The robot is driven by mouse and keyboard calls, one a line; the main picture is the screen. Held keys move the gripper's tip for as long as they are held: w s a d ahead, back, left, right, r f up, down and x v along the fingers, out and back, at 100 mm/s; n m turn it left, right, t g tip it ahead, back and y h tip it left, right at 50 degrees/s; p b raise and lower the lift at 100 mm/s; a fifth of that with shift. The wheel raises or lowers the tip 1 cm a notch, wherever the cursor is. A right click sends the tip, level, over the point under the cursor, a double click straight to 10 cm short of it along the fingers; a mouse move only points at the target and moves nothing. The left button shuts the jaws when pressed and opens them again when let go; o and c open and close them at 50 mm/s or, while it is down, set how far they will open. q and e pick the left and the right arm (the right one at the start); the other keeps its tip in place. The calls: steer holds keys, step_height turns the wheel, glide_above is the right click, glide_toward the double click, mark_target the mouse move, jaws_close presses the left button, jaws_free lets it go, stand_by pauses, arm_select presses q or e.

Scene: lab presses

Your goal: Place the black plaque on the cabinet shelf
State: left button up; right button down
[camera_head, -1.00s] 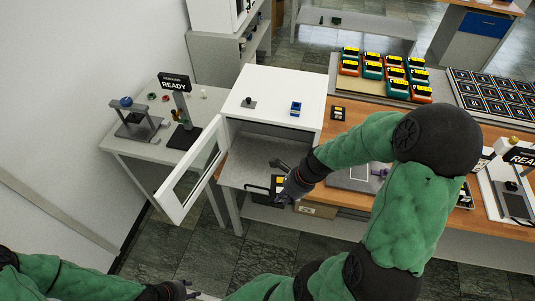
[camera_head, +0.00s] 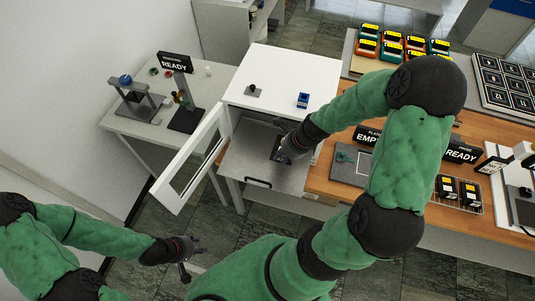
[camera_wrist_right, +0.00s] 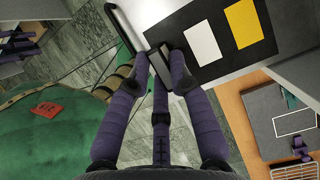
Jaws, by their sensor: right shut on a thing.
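My right gripper (camera_head: 283,152) is shut on an edge of the black plaque (camera_head: 276,146), over the grey cabinet shelf (camera_head: 255,168). In the right wrist view, the fingers (camera_wrist_right: 165,62) pinch the near edge of the plaque (camera_wrist_right: 220,22), which bears white and yellow patches. Whether the plaque touches the shelf cannot be told. The white cabinet (camera_head: 282,84) has its glass door (camera_head: 190,160) swung open to the left. My left gripper (camera_head: 191,258) is open and empty at the lower left, away from the cabinet.
The shelf has a black handle (camera_head: 258,182) at its front, also seen in the right wrist view (camera_wrist_right: 127,27). A small blue item (camera_head: 303,100) and a grey one (camera_head: 254,90) sit on the cabinet top. A wooden bench (camera_head: 325,180) stands to the right.

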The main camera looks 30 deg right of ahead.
steer(key=w+f, duration=0.4)
steer(key=w+a+f, duration=0.1)
steer(key=w+f, duration=0.1)
steer(key=w, duration=0.1)
steer(key=shift+w+a+f+b, duration=0.1)
steer(key=shift+f+b, duration=0.3)
steer(key=shift+w+f+b, duration=0.15)
steer(key=shift+f+b, duration=0.2)
steer(key=shift+f, duration=0.55)
steer(key=shift+w+f+b, duration=0.1)
steer(key=shift+f+b, duration=0.25)
steer(key=shift+f, duration=0.55)
steer(key=shift+f, duration=0.1)
steer(key=c, duration=1.1)
jaws_free()
